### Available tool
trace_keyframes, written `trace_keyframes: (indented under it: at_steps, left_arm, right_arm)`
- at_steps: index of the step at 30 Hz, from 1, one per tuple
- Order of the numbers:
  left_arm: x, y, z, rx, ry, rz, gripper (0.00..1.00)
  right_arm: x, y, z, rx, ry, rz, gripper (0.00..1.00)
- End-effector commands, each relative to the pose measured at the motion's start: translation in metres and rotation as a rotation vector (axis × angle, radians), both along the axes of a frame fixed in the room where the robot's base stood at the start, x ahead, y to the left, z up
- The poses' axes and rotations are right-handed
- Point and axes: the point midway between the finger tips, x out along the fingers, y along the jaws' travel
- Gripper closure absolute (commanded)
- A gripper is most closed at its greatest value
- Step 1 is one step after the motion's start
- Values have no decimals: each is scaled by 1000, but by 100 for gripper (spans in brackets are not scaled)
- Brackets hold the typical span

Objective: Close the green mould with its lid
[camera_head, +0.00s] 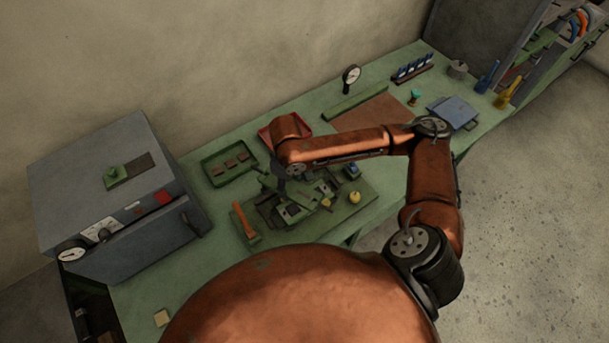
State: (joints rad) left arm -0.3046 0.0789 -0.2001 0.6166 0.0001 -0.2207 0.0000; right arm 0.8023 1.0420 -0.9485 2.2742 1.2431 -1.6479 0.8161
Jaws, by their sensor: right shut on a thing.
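My right arm reaches in from the right over the green work board (357,213). My right gripper (272,184) points down at the board's left part and is shut on a small, dark green piece that I can barely make out; I cannot tell if it is the lid. Green mould-like parts with pale grey faces (291,212) lie just below and right of the gripper, partly hidden by it. A green block with a round green knob (113,174) sits on the grey oven. My left gripper is not in view.
The grey oven (100,200) stands at left. Behind the board are a green tray (210,176) with brown pieces and a red tray (265,137). An orange-handled tool (243,220), yellow knob (355,197) and blue item (351,171) are close by. The bench's front left is mostly clear.

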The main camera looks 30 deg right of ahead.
Motion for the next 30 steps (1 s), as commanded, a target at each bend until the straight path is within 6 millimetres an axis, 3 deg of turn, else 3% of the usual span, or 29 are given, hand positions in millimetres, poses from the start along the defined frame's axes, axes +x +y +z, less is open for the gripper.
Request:
trace_keyframes:
  at_steps: [1,7,15,22,30]
  left_arm:
    - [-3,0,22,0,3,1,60]
    - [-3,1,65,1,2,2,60]
    - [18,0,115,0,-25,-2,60]
    - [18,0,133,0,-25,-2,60]
    - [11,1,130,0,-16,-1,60]
  right_arm:
    - [2,-4,9,-2,1,75,100]
    - [9,-18,-4,-1,2,437,100]
    - [7,-41,-24,-1,2,897,100]
    - [3,-52,-36,-3,-1,1122,100]
    - [2,-55,-44,-2,-2,1171,100]
